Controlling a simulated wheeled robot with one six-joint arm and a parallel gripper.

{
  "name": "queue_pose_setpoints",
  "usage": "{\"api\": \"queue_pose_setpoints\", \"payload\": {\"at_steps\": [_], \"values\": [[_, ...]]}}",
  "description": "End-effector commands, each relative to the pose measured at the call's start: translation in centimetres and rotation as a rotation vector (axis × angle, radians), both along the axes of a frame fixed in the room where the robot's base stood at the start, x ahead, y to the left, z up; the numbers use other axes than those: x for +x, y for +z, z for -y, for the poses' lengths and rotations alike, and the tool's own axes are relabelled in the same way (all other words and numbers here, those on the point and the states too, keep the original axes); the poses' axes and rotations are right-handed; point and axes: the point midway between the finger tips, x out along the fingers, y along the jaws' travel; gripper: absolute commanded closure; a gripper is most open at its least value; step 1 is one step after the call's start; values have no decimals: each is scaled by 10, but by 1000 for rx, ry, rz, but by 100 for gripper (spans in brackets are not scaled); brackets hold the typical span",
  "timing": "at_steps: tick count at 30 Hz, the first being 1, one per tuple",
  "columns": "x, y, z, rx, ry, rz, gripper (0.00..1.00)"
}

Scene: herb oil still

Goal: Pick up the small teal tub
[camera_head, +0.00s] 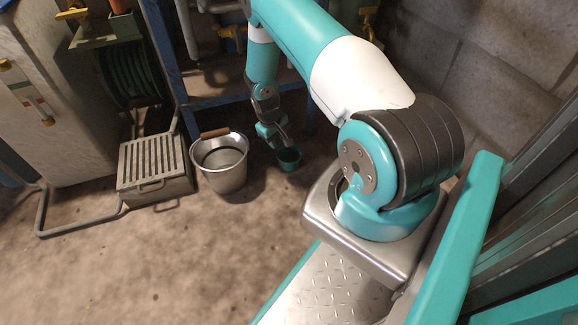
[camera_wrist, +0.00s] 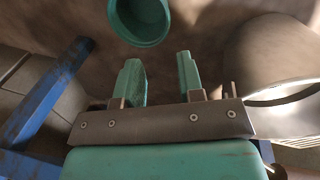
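The small teal tub (camera_head: 289,162) stands on the concrete floor to the right of the metal bucket. In the wrist view the tub (camera_wrist: 142,38) is at the top edge, partly cut off, and I look into its round open mouth. My gripper (camera_wrist: 158,58) is open, with its two teal fingers apart and nothing between them. The tub lies just beyond the fingertips, a little toward the left finger. In the head view my gripper (camera_head: 281,143) is right above and beside the tub, and its fingers are too small there to make out clearly.
The metal bucket (camera_head: 224,168) with a wooden handle grip stands close by on the left, and it shows at right in the wrist view (camera_wrist: 262,75). A slatted metal box (camera_head: 153,172) stands further left. A blue frame (camera_head: 171,65) rises behind. The front floor is clear.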

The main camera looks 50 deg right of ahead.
Motion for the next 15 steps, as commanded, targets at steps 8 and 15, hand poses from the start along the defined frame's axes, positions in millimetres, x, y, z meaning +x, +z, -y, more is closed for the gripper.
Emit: {"api": "queue_pose_setpoints", "payload": {"at_steps": [8, 15], "values": [[-2, -70, 10, 1, 0, -1, 65], [-2, -89, 15, 1, 0, 0, 65]]}}
